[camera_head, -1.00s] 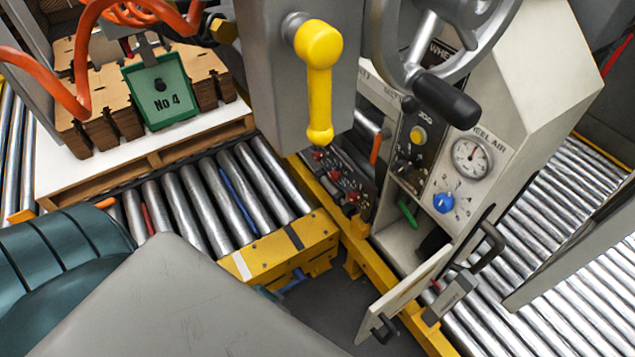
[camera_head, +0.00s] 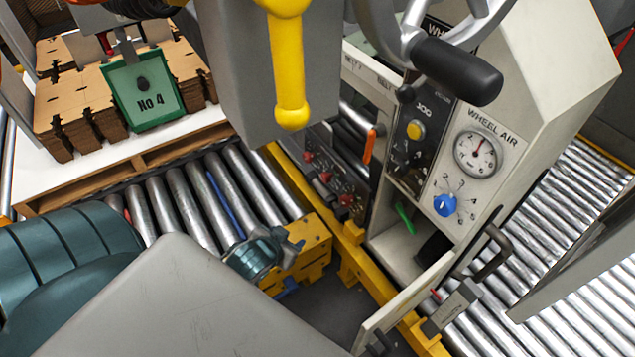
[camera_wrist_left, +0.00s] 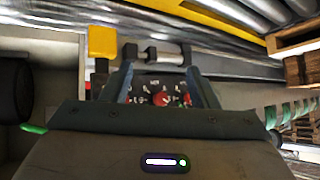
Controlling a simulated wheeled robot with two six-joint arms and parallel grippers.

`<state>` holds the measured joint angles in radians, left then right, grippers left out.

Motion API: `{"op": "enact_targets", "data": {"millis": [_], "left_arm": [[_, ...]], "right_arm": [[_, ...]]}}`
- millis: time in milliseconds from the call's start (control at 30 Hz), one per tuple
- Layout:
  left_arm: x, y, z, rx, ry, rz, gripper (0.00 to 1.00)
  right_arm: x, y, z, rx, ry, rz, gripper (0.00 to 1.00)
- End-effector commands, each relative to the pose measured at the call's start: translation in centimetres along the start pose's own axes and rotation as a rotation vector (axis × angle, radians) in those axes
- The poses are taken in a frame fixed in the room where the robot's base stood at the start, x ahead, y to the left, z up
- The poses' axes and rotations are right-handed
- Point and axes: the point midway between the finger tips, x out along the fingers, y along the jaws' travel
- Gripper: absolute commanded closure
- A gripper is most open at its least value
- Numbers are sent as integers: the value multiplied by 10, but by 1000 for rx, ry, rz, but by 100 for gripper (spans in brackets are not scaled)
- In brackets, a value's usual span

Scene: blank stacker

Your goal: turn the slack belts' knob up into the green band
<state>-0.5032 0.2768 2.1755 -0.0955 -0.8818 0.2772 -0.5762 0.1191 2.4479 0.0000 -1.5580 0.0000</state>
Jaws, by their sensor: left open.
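A dark panel with several red knobs (camera_head: 325,177) and small dials sits low behind the yellow rail, left of the open cabinet. Its labels are too small to read, so I cannot tell which knob is the slack belts' one, and no green band can be made out. My left gripper (camera_head: 293,243) is in front of and below the panel, over the end of the roller bed, apart from the knobs. In the left wrist view its open fingers (camera_wrist_left: 160,78) frame the panel, with a red knob (camera_wrist_left: 160,98) between them; the gripper body hides the panel's lower part. My right gripper is not in view.
A cabinet with a blue knob (camera_head: 444,205), a pressure gauge (camera_head: 478,153) and an open door (camera_head: 405,305) stands to the right. A yellow handle (camera_head: 288,70) hangs above the panel. Cardboard blanks (camera_head: 75,100) and a green No 4 plate (camera_head: 145,92) are at left.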

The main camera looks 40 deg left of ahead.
Motion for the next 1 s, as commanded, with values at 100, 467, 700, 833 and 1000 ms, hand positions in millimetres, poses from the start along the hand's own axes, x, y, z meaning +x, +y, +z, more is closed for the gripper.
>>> {"op": "enact_targets", "data": {"millis": [100,467,700,833,1000], "left_arm": [[25,-14,-15,-6,135,10,46],[75,-56,-59,0,607,265,46],[74,-72,-62,18,735,455,46],[73,-74,-63,20,756,497,46],[83,-66,-75,19,762,504,46]], "right_arm": [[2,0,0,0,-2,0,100],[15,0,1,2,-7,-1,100],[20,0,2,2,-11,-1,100],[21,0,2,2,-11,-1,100],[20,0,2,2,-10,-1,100]]}}
